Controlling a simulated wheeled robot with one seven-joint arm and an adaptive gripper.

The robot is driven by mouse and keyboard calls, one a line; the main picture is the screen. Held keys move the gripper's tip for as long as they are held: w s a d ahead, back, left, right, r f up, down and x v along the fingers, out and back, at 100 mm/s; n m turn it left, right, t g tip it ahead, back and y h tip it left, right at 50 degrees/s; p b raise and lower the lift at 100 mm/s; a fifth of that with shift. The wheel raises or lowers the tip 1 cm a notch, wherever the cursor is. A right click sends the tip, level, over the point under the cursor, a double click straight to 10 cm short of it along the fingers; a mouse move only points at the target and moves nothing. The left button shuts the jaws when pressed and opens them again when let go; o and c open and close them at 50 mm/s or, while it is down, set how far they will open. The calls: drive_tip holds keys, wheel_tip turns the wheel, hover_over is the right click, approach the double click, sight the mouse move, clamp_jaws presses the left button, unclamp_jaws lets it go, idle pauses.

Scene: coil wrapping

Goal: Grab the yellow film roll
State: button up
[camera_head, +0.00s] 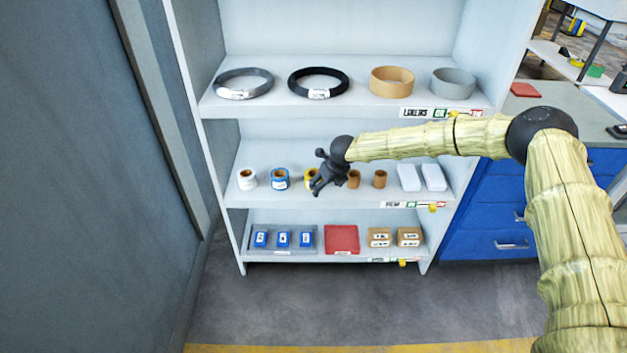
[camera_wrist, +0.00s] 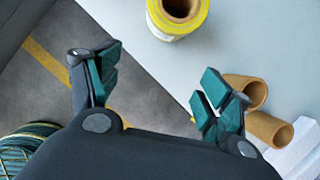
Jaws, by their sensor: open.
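The yellow film roll (camera_head: 309,175) stands on the middle shelf, partly hidden behind my gripper in the head view. In the wrist view the yellow film roll (camera_wrist: 178,14) is at the top, with its brown core facing the camera, and is cut off by the frame edge. My gripper (camera_head: 316,190) is in front of the roll at the middle shelf. In the wrist view my gripper (camera_wrist: 158,82) is open, its teal-padded fingers spread wide with nothing between them. The roll lies beyond the fingertips, apart from them.
On the middle shelf (camera_wrist: 130,25), a white roll (camera_head: 247,180) and a blue roll (camera_head: 280,180) stand left of the yellow one. Brown cores (camera_head: 354,179) and white boxes (camera_head: 409,178) stand to the right. The upper shelf (camera_head: 360,100) is above; a wall is at left.

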sight(315, 172)
drive_tip(key=w+a, duration=0.1)
drive_tip(key=w, duration=0.1)
drive_tip(key=w+a, duration=0.1)
drive_tip(key=w, duration=0.1)
drive_tip(key=w+a, duration=0.1)
drive_tip(key=w, duration=0.1)
drive_tip(key=shift+a, duration=0.15)
drive_tip(key=shift+w+a+f, duration=0.15)
drive_tip(key=shift+w+a, duration=0.1)
drive_tip(key=shift+a, duration=0.05)
drive_tip(key=shift+x, duration=2.35)
drive_tip(key=shift+d, duration=0.1)
drive_tip(key=c, duration=1.2)
